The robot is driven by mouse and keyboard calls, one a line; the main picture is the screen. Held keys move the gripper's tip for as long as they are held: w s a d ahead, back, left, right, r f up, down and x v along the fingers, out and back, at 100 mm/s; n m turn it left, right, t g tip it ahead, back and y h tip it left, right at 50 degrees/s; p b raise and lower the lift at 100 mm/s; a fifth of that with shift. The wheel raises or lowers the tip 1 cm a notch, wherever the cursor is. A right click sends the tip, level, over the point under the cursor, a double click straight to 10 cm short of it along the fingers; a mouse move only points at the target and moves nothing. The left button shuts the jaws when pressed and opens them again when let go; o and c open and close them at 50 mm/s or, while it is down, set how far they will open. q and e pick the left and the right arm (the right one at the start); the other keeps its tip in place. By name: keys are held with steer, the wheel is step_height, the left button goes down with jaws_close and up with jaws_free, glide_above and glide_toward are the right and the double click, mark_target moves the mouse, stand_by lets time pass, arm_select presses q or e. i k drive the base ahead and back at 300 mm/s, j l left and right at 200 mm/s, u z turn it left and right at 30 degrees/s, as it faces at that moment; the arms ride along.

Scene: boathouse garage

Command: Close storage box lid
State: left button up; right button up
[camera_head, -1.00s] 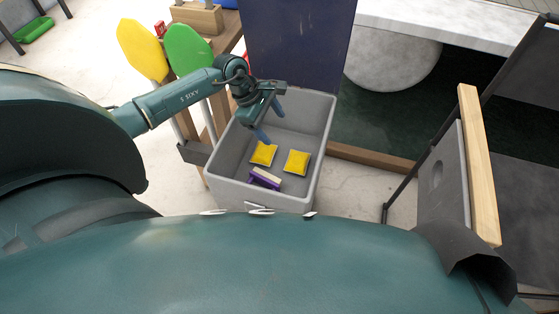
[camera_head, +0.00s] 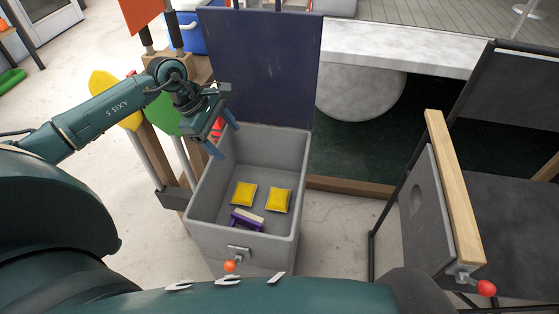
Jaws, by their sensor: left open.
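The grey storage box (camera_head: 207,232) stands in the middle of the view. Its dark navy lid (camera_head: 262,65) is open and stands upright at the box's far side. Inside on the floor lie two yellow pads, one at left (camera_head: 243,194) and one at right (camera_head: 279,200), and a purple item with a pale top (camera_head: 246,219). My left gripper (camera_head: 226,139) is open and empty, over the box's far left corner, in front of the lid; whether it touches the lid or rim I cannot tell. My right gripper does not show.
A chair with a wooden armrest (camera_head: 453,185) stands at right. A white stone bench (camera_head: 400,48) is behind. Yellow (camera_head: 112,98) and green (camera_head: 168,116) paddles stand in a wooden rack left of the box, beside my left arm. A blue cooler (camera_head: 191,38) is behind.

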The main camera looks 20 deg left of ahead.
mark_target(270, 58)
steer(key=k, duration=1)
